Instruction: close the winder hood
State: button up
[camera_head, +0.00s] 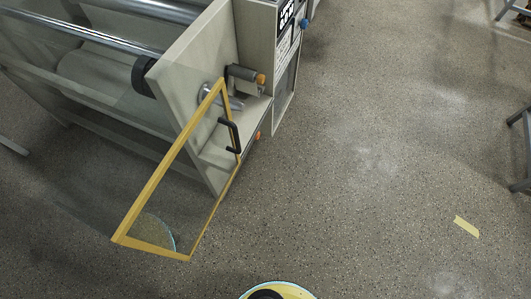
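The winder hood (170,186) is a clear pane in a yellow frame. It stands open, swung out from the side of the grey winder machine (190,55) and reaching over the floor toward the lower left. Its black handle (235,135) is on the right side of the frame, near the machine's lower housing. The hinge side is not clearly visible. A round patch with a cyan edge (153,232) shows in the lower part of the pane; I cannot tell if it is a reflection. My gripper is not in view.
Metal rollers (85,32) run across the machine at the upper left. Small orange knobs and a blue knob (304,24) sit on its right side. Grey metal legs (522,150) stand at the right edge. A yellow tape strip (467,226) lies on open speckled floor.

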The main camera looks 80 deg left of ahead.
aim_at(134, 240)
jog(key=k+u, duration=0.1)
jog(key=u, duration=3.25)
jog(key=k+l+u, duration=0.15)
jog(key=u, duration=1.3)
